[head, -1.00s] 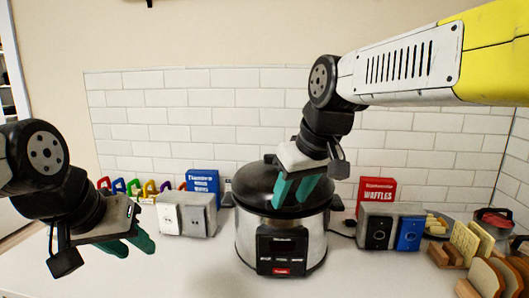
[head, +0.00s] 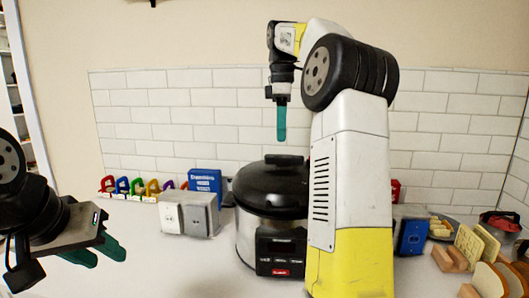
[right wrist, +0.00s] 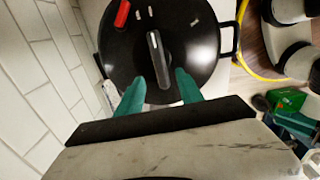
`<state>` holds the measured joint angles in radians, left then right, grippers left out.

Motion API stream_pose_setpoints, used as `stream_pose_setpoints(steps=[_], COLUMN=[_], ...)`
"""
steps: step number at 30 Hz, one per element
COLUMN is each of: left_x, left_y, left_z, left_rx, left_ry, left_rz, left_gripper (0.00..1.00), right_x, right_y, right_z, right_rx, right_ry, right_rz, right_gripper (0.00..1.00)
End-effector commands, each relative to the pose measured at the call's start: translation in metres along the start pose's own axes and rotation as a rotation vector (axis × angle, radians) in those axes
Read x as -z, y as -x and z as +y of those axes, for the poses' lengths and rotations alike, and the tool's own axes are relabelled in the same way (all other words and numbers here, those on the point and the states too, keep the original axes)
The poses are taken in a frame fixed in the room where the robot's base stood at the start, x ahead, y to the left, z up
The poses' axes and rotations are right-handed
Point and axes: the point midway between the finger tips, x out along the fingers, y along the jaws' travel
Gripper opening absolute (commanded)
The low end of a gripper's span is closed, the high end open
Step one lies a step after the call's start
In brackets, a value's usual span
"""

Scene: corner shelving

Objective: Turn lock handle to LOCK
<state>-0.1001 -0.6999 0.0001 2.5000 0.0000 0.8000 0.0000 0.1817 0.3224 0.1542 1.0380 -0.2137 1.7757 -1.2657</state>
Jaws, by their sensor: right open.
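A steel pressure cooker (head: 247,240) with a black lid (head: 258,190) stands on the counter, partly hidden by my right arm. In the right wrist view the lid (right wrist: 200,45) is seen from above. Its long dark handle (right wrist: 157,58) runs up the picture with its near end between my fingertips, and a red part (right wrist: 122,14) sits by the rim. I cannot read a lock mark. My right gripper (head: 281,140) points down above the lid, open and apart from it; it also shows in the right wrist view (right wrist: 159,88). My left gripper (head: 102,256) is open and empty at the left.
A grey socket box (head: 188,215) and blue box (head: 205,181) stand left of the cooker. A blue switch box (head: 412,237) and bread slices (head: 489,280) are at the right. The tiled wall (head: 220,110) is close behind. The front left counter is clear.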

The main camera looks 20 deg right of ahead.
Motion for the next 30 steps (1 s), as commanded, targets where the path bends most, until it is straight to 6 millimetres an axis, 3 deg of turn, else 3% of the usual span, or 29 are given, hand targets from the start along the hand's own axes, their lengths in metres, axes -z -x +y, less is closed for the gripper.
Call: stream_pose_setpoints(steps=[12,23,30], left_x=[0.0,0.0,0.0], left_y=[0.0,0.0,0.0], left_z=[0.0,0.0,0.0], left_rx=[0.0,0.0,0.0], left_ry=[0.0,0.0,0.0], left_rz=[0.0,0.0,0.0], left_gripper=[0.36,0.36,0.36], right_x=[0.0,0.0,0.0], right_y=[-0.059,-0.066,-0.066], right_z=[-0.001,-0.001,-0.001], right_rx=[0.001,-0.002,-0.002], right_ry=[-0.003,-0.004,-0.004], right_rz=[0.0,0.001,0.001], right_gripper=[0.44,0.44,0.0])
